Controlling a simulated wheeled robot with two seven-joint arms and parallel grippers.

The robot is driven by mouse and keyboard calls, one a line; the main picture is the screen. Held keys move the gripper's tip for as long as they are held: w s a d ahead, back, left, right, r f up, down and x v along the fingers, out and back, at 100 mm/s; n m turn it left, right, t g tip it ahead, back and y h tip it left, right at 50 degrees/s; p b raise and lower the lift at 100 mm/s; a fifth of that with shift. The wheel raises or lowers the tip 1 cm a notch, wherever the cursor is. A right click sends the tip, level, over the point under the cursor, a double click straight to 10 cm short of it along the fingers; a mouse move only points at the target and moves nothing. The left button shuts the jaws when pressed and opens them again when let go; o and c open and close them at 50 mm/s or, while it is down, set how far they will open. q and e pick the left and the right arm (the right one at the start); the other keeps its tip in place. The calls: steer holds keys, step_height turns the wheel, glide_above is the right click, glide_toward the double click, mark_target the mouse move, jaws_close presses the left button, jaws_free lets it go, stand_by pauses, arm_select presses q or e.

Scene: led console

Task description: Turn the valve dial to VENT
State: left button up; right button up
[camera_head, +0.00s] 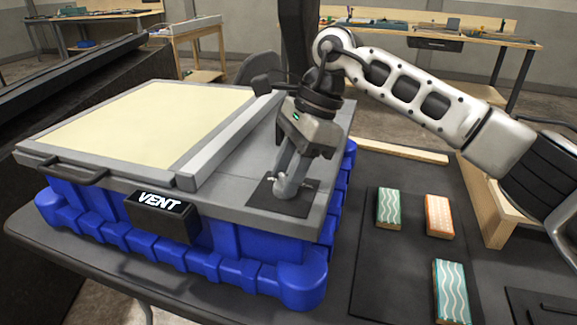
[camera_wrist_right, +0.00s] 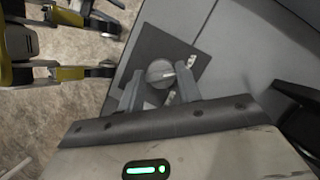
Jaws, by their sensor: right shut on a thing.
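The valve dial (camera_head: 288,188) is a round grey knob on a black square plate (camera_head: 262,197) at the right front of the blue and grey console. In the right wrist view the dial (camera_wrist_right: 160,74) shows a light pointer line, with small white labels beside it on the plate. They are too small to read. My right gripper (camera_head: 287,180) points down over the dial with its fingers on either side, shut on it. In the wrist view the fingertips (camera_wrist_right: 160,88) flank the knob. A display (camera_head: 160,208) on the console front reads VENT. My left gripper is not in view.
The console has a cream panel (camera_head: 150,120) with a black handle (camera_head: 75,172) at its left. Right of it, green and orange wavy-patterned blocks (camera_head: 438,213) lie on a dark mat (camera_head: 385,270). A wooden rail (camera_head: 490,205) borders the mat. Workbenches stand behind.

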steer(key=shift+r+n, duration=0.1)
steer(key=shift+n, duration=0.6)
steer(key=o, duration=1)
steer(key=shift+g, duration=0.3)
